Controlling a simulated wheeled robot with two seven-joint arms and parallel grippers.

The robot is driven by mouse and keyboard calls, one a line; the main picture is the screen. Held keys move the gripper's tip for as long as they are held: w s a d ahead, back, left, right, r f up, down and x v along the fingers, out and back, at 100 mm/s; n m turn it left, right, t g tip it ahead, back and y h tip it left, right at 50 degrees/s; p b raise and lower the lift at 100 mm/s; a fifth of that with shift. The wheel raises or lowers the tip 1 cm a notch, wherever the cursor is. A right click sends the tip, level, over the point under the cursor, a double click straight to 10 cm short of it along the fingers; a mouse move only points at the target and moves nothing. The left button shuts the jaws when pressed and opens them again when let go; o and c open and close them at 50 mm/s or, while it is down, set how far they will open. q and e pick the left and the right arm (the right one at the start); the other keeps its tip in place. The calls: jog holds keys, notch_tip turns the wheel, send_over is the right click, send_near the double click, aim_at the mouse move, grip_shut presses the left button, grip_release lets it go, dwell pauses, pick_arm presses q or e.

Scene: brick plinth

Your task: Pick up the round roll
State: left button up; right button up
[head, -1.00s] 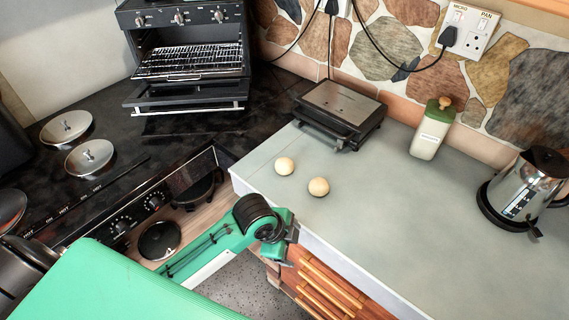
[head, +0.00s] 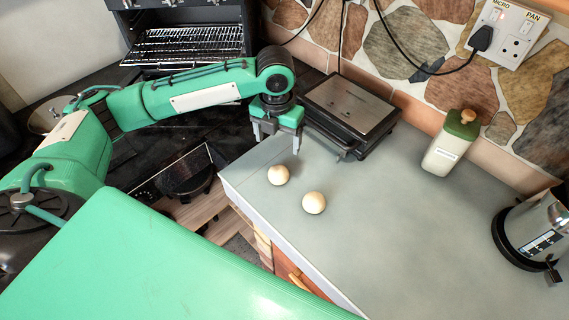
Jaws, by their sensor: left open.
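Two round pale rolls lie on the grey counter in the head view. One roll (head: 278,175) is nearer the counter's left edge, and the other roll (head: 314,203) is a little to the right and nearer the front. They are close together but apart. My left gripper (head: 276,150) points down with its two fingers spread and nothing between them. It is above and just behind the left roll, beside the sandwich press. My right gripper is not in view.
A sandwich press (head: 350,108) stands close to the right of my left gripper. A green-topped bottle (head: 452,143) and a metal kettle (head: 535,232) stand farther right on the counter (head: 400,230). An open oven (head: 190,45) is at the back left. The counter's middle is clear.

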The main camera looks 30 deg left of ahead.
pick_arm(q)
jog(key=p, duration=0.2)
send_over(278, 169)
notch_tip(278, 169, down, 7)
jog(key=shift+a, duration=0.1)
jog(key=shift+f, duration=0.85)
jog(key=f+p, duration=0.1)
jog(key=f, duration=0.1)
jog(key=f+p, duration=0.1)
jog(key=shift+d+f, duration=0.2)
jog(key=shift+f, duration=0.6)
jog(key=c, duration=1.1)
